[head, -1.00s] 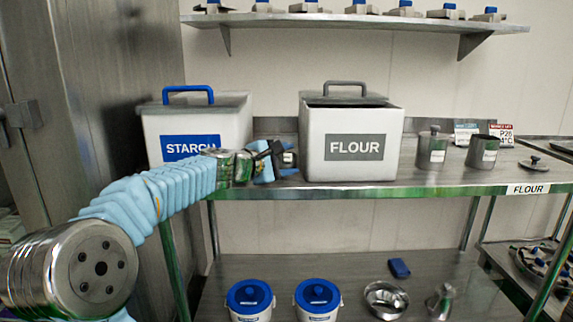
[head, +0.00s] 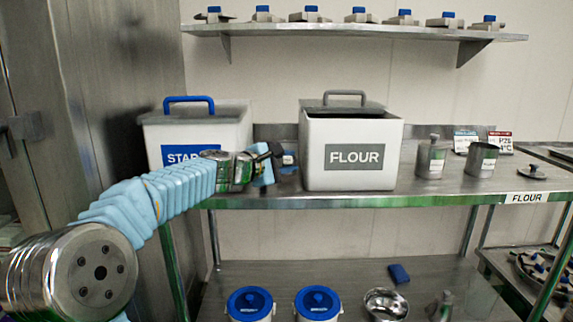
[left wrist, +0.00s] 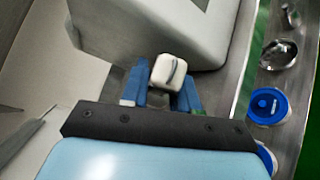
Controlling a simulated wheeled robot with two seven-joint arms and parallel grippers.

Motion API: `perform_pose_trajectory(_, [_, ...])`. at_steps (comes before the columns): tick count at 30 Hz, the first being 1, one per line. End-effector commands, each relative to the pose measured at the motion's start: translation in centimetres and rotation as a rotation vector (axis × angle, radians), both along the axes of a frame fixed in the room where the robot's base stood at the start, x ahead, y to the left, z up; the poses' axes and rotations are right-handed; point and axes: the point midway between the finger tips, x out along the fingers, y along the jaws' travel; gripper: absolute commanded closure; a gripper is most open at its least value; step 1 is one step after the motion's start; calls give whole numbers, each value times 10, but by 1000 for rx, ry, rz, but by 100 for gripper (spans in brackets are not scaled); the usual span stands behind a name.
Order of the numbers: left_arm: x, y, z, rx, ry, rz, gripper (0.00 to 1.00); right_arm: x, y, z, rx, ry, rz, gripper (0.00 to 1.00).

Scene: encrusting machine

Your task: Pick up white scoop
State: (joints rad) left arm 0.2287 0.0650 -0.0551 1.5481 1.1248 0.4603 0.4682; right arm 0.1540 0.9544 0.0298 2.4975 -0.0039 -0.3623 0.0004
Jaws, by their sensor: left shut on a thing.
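The white scoop shows only in small part, as a white block with a dark line, in the left wrist view (left wrist: 168,72). My left gripper (left wrist: 163,92) is shut on it, with one blue finger on each side. In the head view my left gripper (head: 272,160) is between the starch bin and the flour bin, by the front of the steel table. The scoop (head: 288,159) is a small pale patch at its tips there. The rest of the scoop is hidden or too small to tell. My right gripper is not in view.
The flour bin (head: 350,172) stands close right of the left gripper. The starch bin (head: 225,135) is behind my left arm. Metal canisters (head: 481,160) stand further right on the table (head: 440,190). Blue-lidded tubs (head: 249,302) are on the lower shelf.

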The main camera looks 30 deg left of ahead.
Motion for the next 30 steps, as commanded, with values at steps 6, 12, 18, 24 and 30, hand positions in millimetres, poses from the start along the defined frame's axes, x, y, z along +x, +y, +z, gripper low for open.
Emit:
perform_pose_trajectory(6, [-15, -9, 15, 1, -4, -2, 100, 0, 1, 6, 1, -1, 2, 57])
perform_pose_trajectory(12, [-60, -37, 16, 0, -6, -2, 100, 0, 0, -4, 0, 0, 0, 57])
perform_pose_trajectory(18, [-124, -75, 20, 2, -5, -2, 100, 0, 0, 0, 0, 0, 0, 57])
perform_pose_trajectory(24, [-190, -115, 23, 3, -6, 0, 100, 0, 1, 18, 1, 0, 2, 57])
perform_pose_trajectory(30, [-238, -144, 17, 3, -6, 5, 100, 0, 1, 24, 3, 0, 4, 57])
